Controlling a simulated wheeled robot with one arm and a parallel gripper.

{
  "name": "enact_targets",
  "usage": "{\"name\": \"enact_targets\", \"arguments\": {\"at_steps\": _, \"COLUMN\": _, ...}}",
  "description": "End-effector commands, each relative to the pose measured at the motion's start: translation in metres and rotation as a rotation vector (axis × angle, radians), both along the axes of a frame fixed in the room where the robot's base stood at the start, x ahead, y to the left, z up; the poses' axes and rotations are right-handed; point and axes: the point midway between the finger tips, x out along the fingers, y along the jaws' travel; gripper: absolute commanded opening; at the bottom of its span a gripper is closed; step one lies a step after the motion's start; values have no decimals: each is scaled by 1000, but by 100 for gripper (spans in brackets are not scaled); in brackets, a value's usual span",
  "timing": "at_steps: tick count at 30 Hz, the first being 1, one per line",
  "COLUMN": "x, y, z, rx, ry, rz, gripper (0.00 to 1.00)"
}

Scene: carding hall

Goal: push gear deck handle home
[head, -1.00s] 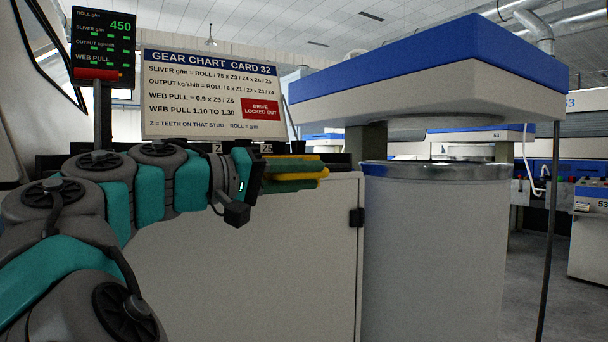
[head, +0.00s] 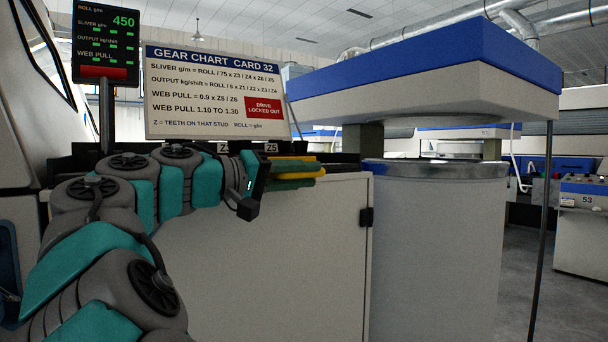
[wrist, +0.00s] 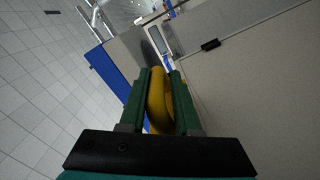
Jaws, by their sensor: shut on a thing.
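A yellow looped handle (wrist: 157,98) sits between the two green fingers of my gripper (wrist: 160,85) in the wrist view. My gripper is shut on it. In the head view my gripper (head: 312,172) reaches right, level with the top of a cream cabinet (head: 285,260). Yellow (head: 314,174) shows between and above its green fingers there. The fingers hide part of the handle. Where the handle joins the gear deck is hidden. Behind my wrist, small plates marked Z (head: 223,147) and Z5 (head: 271,147) show along a dark strip.
A gear chart board (head: 215,95) with a red "drive locked out" label stands above the cabinet. A display (head: 104,40) is on its left. A large can (head: 435,260) under a blue-topped head (head: 440,60) stands right of the cabinet. Open floor (head: 515,285) lies further right.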

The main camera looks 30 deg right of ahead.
Motion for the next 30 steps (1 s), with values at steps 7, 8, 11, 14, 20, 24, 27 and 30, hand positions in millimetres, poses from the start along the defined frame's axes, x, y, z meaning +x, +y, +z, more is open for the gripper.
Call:
{"name": "enact_targets", "arguments": {"at_steps": 7, "x": 2, "y": 3, "z": 10, "rx": -18, "ry": -9, "rz": 15, "gripper": 49}}
{"name": "enact_targets", "arguments": {"at_steps": 8, "x": 2, "y": 3, "z": 9, "rx": -17, "ry": -8, "rz": 14, "gripper": 52}}
{"name": "enact_targets", "arguments": {"at_steps": 11, "x": 2, "y": 2, "z": 8, "rx": -14, "ry": -6, "rz": 11, "gripper": 52}}
{"name": "enact_targets", "arguments": {"at_steps": 14, "x": 2, "y": 2, "z": 6, "rx": -13, "ry": -4, "rz": 9, "gripper": 52}}
{"name": "enact_targets", "arguments": {"at_steps": 20, "x": 1, "y": 2, "z": 4, "rx": -10, "ry": -2, "rz": 7, "gripper": 52}}
{"name": "enact_targets", "arguments": {"at_steps": 24, "x": 1, "y": 9, "z": 4, "rx": -10, "ry": -3, "rz": 7, "gripper": 52}}
{"name": "enact_targets", "arguments": {"at_steps": 27, "x": 2, "y": 20, "z": 4, "rx": -10, "ry": -4, "rz": 9, "gripper": 52}}
{"name": "enact_targets", "arguments": {"at_steps": 30, "x": 2, "y": 35, "z": 5, "rx": -12, "ry": -5, "rz": 11, "gripper": 52}}
